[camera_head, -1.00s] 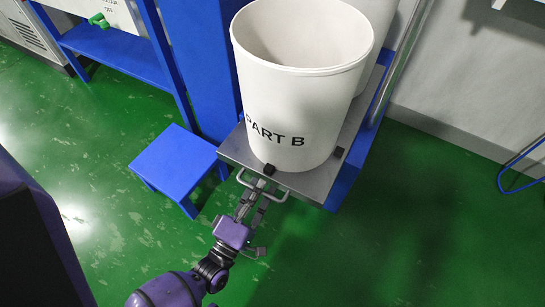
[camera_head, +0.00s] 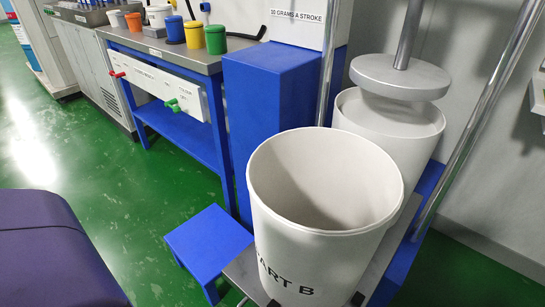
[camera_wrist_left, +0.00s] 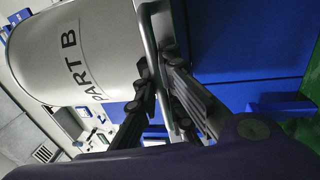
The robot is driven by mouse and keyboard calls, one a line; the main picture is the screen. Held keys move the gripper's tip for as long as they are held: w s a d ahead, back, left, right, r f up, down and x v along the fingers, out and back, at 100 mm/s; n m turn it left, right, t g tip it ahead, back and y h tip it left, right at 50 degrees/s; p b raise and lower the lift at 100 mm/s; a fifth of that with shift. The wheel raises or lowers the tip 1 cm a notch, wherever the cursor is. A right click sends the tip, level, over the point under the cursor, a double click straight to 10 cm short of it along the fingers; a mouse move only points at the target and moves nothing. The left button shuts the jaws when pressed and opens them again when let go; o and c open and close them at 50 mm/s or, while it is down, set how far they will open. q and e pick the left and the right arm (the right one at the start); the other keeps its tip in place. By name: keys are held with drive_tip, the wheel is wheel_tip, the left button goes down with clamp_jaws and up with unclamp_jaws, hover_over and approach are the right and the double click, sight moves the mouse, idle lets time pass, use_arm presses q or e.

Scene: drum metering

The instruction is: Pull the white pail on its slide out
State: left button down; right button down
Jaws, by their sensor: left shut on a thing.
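The white pail (camera_head: 325,195) marked PART B stands upright and open-topped on its grey metal slide plate (camera_head: 240,272), in front of a second white drum (camera_head: 388,125). The pail's lower part is cut off by the bottom edge of the head view. In the left wrist view the pail (camera_wrist_left: 75,50) lies sideways at upper left. My left gripper (camera_wrist_left: 167,90) is shut on the slide's metal bar handle (camera_wrist_left: 149,35), beside the pail. In the head view this gripper is below the frame. My right gripper is in neither view.
A low blue step (camera_head: 208,247) stands close to the left of the slide. A blue column (camera_head: 272,120) rises behind it. A round grey plate (camera_head: 400,77) hangs over the rear drum. A bench (camera_head: 190,55) with coloured pots is at upper left. Green floor lies open at left.

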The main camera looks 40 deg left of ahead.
use_arm(q)
drive_tip(key=shift+s+f, duration=0.1)
drive_tip(key=shift+s, duration=0.2)
drive_tip(key=c, duration=2.1)
unclamp_jaws()
drive_tip(key=shift+s, duration=0.1)
